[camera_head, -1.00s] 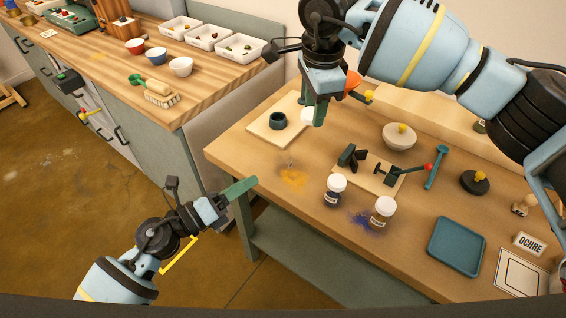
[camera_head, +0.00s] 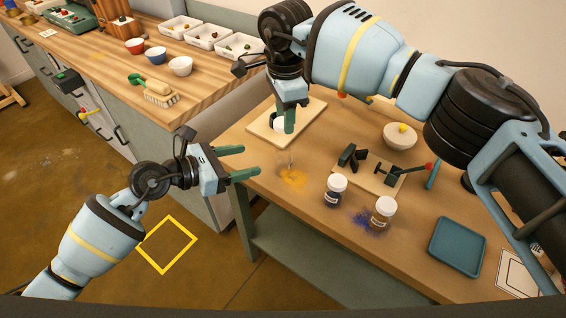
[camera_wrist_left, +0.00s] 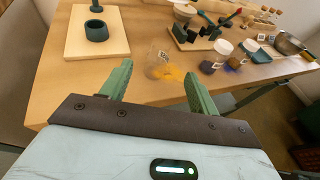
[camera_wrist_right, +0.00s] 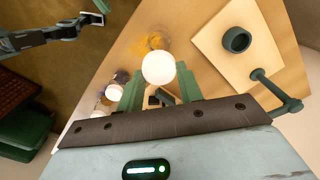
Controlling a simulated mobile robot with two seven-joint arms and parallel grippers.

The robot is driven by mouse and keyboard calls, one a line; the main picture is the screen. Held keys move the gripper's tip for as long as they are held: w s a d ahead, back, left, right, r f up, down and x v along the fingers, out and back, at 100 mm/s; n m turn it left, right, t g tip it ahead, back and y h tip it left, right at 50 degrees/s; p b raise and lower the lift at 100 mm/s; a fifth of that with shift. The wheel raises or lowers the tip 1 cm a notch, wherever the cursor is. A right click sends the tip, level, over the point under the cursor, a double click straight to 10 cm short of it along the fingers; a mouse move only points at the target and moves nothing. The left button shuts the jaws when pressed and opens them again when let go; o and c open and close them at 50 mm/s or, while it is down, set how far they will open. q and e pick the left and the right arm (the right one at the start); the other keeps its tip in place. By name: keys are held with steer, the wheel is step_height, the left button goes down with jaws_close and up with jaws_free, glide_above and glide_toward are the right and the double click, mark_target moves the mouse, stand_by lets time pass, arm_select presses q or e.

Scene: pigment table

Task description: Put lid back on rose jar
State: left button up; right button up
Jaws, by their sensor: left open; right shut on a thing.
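My right gripper (camera_head: 290,118) points down over the pale board and is shut on a round white lid (camera_head: 280,125). The lid shows between its fingers in the right wrist view (camera_wrist_right: 158,68). My left gripper (camera_head: 244,163) is open and empty off the table's left edge, with its fingers towards the table. A clear jar (camera_wrist_left: 162,60) with a small label stands by the orange powder, beyond my left fingers; I cannot read the label surely. Two white-capped jars (camera_head: 336,190) (camera_head: 383,214) stand near blue powder.
The pale board (camera_head: 262,130) carries a dark ring (camera_wrist_left: 97,31), hidden in the head view. A side counter (camera_head: 120,75) stands at the upper left.

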mark_target(277, 154)
arm_select(q)
steer(key=x, duration=1.1)
steer(key=shift+d+f, duration=0.1)
steer(key=shift+d, duration=0.15)
jaws_close()
arm_select(e)
steer(key=shift+f, duration=2.5)
